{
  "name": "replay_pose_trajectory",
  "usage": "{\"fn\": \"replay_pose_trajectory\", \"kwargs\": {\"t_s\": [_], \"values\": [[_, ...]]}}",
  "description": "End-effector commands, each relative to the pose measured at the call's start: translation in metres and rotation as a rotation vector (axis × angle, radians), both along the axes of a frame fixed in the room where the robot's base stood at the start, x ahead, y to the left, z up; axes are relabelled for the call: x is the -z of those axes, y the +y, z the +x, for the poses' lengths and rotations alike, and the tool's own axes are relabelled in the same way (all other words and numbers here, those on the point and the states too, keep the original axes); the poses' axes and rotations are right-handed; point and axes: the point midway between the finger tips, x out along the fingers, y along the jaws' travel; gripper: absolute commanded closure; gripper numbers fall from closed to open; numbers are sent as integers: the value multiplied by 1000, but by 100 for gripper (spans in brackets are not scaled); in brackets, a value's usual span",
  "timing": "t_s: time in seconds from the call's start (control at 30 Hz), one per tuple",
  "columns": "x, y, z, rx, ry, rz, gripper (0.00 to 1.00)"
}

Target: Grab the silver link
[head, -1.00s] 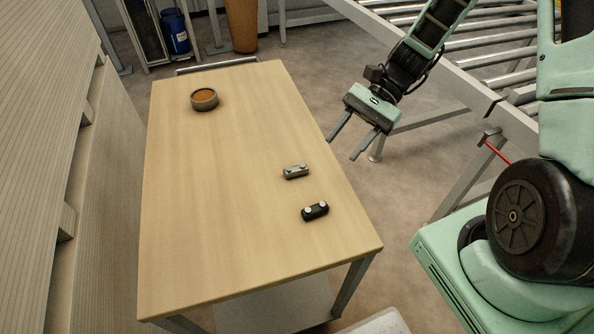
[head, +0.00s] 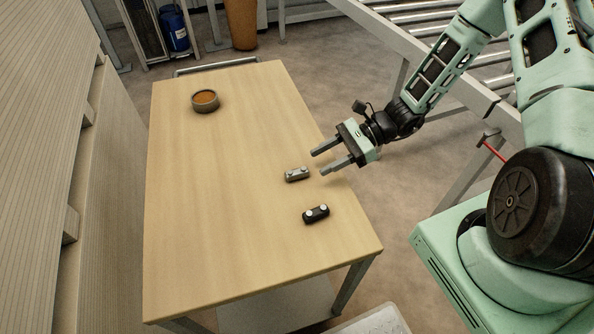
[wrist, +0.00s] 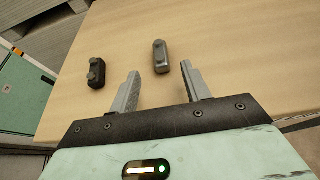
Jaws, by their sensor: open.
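The silver link (head: 297,174) lies on the wooden table near its right edge, a small grey bar with two round studs. In the wrist view the silver link (wrist: 161,56) lies beyond my fingertips, roughly between their lines and nearer the right finger. My gripper (head: 316,162) is open and empty, to the right of the link, with its fingers pointing left over the table edge. It also shows in the wrist view (wrist: 160,80). A black link (head: 316,214) with pale studs lies nearer the table's front; the wrist view shows it at left (wrist: 97,72).
The wooden table (head: 210,220) is mostly clear on its left and middle. A round bowl with orange-brown contents (head: 205,101) stands at its far end. A roller conveyor (head: 430,45) runs behind my arm. A large slatted stack (head: 40,130) stands left of the table.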

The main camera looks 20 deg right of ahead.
Motion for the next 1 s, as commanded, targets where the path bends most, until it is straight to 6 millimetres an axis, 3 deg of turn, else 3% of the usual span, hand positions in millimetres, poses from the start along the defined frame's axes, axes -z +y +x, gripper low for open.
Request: {"fn": "replay_pose_trajectory", "kwargs": {"t_s": [0.23,0.5,0.8,0.83,1.0], "values": [[4,18,1,-2,1,2,53],[16,53,5,-2,1,1,53],[20,59,5,0,-1,0,53],[20,59,5,0,-1,0,55],[20,58,5,0,-1,0,100]]}}
